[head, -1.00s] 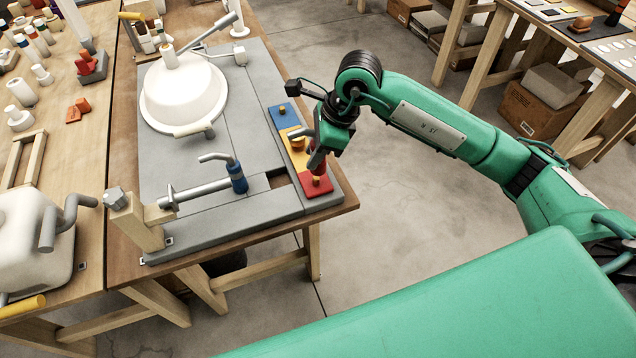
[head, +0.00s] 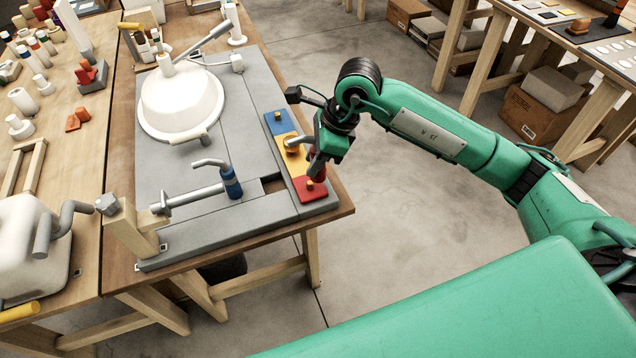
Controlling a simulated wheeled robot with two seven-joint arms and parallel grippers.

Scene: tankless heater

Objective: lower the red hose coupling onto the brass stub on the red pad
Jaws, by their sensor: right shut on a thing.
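The red pad (head: 318,194) lies at the front end of a strip on the grey board. Its small brass stub (head: 309,184) shows uncovered. The red hose coupling (head: 319,161), with a bent grey pipe at its top, is up and to the right of the stub in the picture. My right gripper (head: 322,151) is shut on the coupling and partly hides it. The coupling looks apart from the stub; its height above the pad is hard to tell. My left gripper is not in view.
A yellow pad (head: 291,155) with a brass stub and a blue pad (head: 280,122) lie behind the red pad. A blue coupling (head: 231,183) with a bent pipe stands left. A white heater body (head: 180,100) sits behind. The table's right edge is close to the pads.

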